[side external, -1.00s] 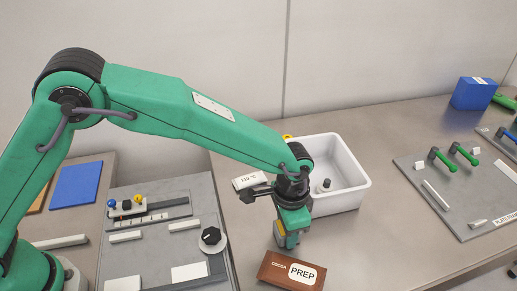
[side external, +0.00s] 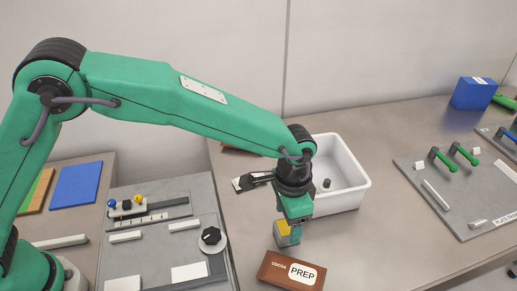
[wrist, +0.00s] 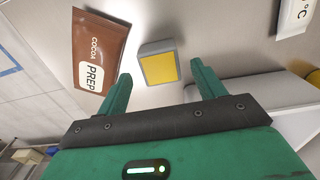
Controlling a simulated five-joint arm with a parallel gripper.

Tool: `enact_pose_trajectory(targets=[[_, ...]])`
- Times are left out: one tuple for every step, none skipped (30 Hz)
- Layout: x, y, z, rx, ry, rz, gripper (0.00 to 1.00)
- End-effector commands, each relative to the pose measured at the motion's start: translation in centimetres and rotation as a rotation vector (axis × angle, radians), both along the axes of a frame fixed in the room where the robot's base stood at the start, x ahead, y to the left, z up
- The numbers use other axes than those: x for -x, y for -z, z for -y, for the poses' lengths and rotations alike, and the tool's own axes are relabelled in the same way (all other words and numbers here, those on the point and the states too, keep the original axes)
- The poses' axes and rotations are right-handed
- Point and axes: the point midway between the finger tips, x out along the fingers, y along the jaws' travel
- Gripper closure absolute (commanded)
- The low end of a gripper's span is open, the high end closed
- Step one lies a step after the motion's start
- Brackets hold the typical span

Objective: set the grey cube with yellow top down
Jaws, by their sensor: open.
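The grey cube with yellow top (side external: 288,235) stands upright on the bench beside the brown cocoa packet marked PREP (side external: 292,271). In the wrist view the cube (wrist: 158,62) lies just beyond my fingertips, with bench showing on both sides of it. My gripper (side external: 297,218) is open and empty, just above and behind the cube. Its two spread fingers also show in the wrist view (wrist: 161,72). My gripper partly covers the cube's upper back edge in the side view.
A white bin (side external: 353,200) with a small dark-topped object (side external: 327,184) inside stands right behind my gripper. A temperature label packet (wrist: 295,12) lies nearby. A grey panel with a black knob (side external: 211,236) is at left. Bench right of the cube is clear.

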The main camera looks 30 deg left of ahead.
Motion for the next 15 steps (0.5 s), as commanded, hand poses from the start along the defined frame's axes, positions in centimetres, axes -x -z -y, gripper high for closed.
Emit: enact_pose_trajectory(targets=[[0.0, -1.0, 0.0, 0.004, 0.0, 0.004, 0.31], [0.0, -1.4, 0.0, 0.002, 0.0, 0.002, 0.31], [-0.1, -2.1, 0.0, 0.003, 0.0, 0.003, 0.31], [-0.1, -2.7, 0.0, 0.004, 0.0, 0.004, 0.31], [-0.1, -3.2, 0.0, 0.003, 0.0, 0.003, 0.31], [-0.1, -3.8, 0.0, 0.004, 0.0, 0.004, 0.31], [0.0, -4.3, 0.0, 0.003, 0.0, 0.003, 0.31], [0.0, -4.8, 0.0, 0.003, 0.0, 0.003, 0.31], [0.0, -5.4, 0.0, 0.003, 0.0, 0.003, 0.31], [0.0, -5.8, 0.0, 0.002, 0.0, 0.002, 0.31], [0.0, -6.1, 0.0, 0.002, 0.0, 0.002, 0.31], [0.0, -6.6, 0.0, 0.002, 0.0, 0.002, 0.31], [0.0, -6.9, 0.0, 0.001, 0.0, 0.001, 0.31], [0.0, -7.2, 0.0, 0.002, 0.0, 0.002, 0.31], [0.0, -7.5, 0.0, 0.001, 0.0, 0.001, 0.31]])
